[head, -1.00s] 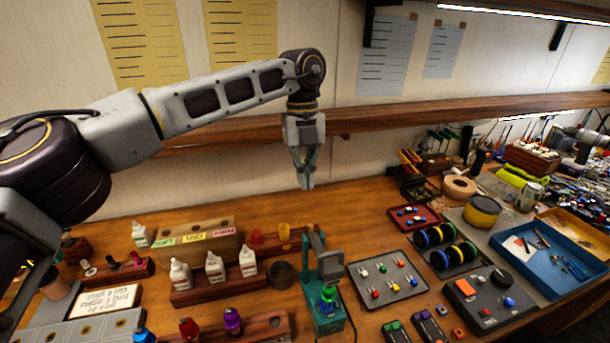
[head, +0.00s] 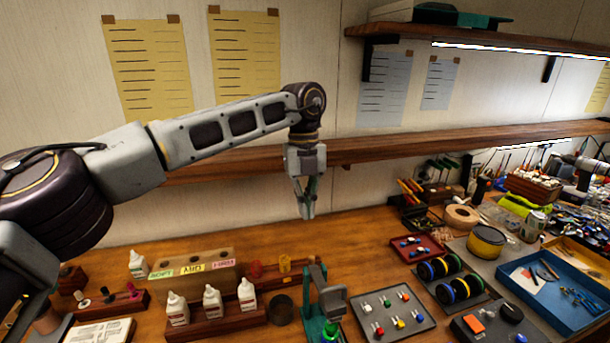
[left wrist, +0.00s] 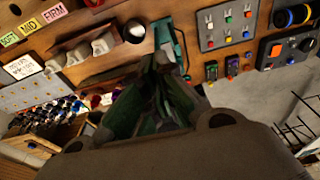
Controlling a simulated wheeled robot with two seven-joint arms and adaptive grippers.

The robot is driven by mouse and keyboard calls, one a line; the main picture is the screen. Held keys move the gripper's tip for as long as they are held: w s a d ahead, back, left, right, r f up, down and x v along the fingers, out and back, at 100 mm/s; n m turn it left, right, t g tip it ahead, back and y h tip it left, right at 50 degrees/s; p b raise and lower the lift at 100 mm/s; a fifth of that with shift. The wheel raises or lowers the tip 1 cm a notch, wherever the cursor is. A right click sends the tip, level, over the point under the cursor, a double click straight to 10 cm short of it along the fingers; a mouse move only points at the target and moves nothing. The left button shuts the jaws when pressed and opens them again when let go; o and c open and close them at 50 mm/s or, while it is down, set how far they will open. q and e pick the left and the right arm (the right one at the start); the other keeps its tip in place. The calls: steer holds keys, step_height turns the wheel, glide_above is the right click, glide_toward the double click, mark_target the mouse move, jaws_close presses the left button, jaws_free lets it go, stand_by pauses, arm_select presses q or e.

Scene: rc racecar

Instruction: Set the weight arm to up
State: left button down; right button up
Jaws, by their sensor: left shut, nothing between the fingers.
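A teal stand (head: 309,318) with a grey arm-like part (head: 321,282) on it stands on the bench at the bottom middle of the head view. Its lower part is cut off by the picture edge. I cannot tell for sure whether the grey part is the weight arm. My left gripper (head: 308,216) hangs above the bench, above and clear of the stand, fingers pointing down, shut and empty. In the left wrist view my left gripper's fingers (left wrist: 162,62) cover part of the teal stand (left wrist: 166,34). My right gripper is not in view.
White bottles in a wooden rack (head: 210,327) stand left of the stand. A grey tray of small coloured parts (head: 393,311) lies to its right. A wooden shelf (head: 400,147) runs along the wall behind my gripper. Bare bench (head: 350,240) lies below the shelf.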

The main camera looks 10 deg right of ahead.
arm_select(q)
step_height(320, 180, up, 11)
steer(key=w, duration=0.1)
steer(key=shift+w, duration=0.35)
stand_by(0.5)
steer(key=shift+r, duration=0.1)
steer(key=shift+d, duration=0.1)
stand_by(0.4)
